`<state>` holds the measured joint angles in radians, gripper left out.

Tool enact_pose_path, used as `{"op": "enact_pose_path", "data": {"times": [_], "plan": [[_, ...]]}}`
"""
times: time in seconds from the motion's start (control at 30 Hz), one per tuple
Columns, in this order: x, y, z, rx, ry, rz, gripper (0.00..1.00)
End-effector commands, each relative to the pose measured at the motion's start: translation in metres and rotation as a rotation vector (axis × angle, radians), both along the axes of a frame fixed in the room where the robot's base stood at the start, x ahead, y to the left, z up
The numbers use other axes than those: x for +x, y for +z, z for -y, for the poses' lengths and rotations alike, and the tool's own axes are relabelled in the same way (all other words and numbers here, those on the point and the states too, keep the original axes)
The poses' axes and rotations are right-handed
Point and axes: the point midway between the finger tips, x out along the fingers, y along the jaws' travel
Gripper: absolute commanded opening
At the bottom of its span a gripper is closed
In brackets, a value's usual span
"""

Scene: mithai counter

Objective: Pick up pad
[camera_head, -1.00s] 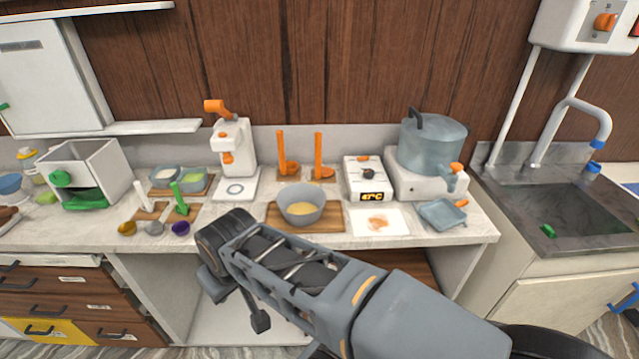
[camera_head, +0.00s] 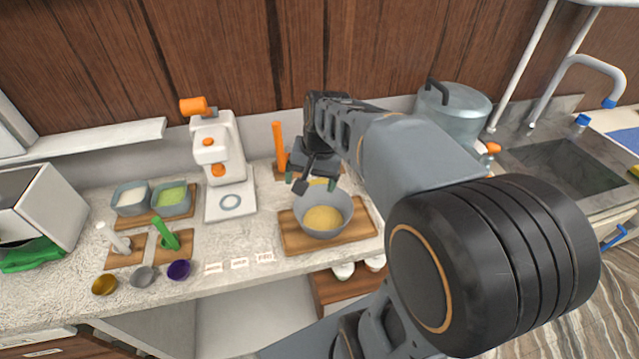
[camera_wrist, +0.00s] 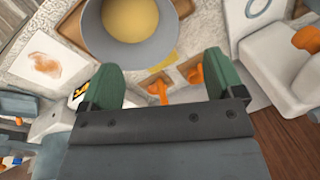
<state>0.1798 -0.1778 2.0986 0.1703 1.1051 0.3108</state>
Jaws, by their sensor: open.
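A flat yellow piece (camera_wrist: 165,62), which may be the pad, lies on the counter just behind the grey bowl (camera_wrist: 90,30). I cannot tell for sure that it is the pad. In the head view a bit of yellow (camera_head: 320,185) shows behind the bowl (camera_head: 325,212), mostly hidden by my gripper. My gripper (camera_head: 311,182) points down above the rear of the bowl, open and empty. In the wrist view its green fingers (camera_wrist: 158,66) stand apart, with the yellow piece showing between them.
The bowl holds yellow stuff and sits on a wooden board (camera_head: 292,235). Orange-handled stands (camera_head: 280,145) are close behind. A white press (camera_head: 217,150) is to the left, a large pot (camera_head: 465,105) to the right. Three small labels (camera_head: 240,263) lie at the counter's front edge.

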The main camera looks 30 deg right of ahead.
Motion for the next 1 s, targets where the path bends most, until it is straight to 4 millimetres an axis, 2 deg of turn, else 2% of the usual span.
{"op": "enact_pose_path", "data": {"times": [0.03,0.2,0.33,0.5,0.63,0.73,1.0], "plan": [[0.021,0.001,0.016,0.053,-0.116,-0.056,0.92],[0.074,-0.009,0.067,0.226,-0.472,-0.223,0.92],[0.103,-0.025,0.103,0.337,-0.682,-0.332,0.92],[0.121,-0.043,0.133,0.428,-0.844,-0.425,0.92],[0.127,-0.051,0.143,0.461,-0.901,-0.461,0.92],[0.129,-0.058,0.143,0.473,-0.919,-0.476,0.92],[0.13,-0.097,0.119,0.478,-0.927,-0.483,0.92]]}}
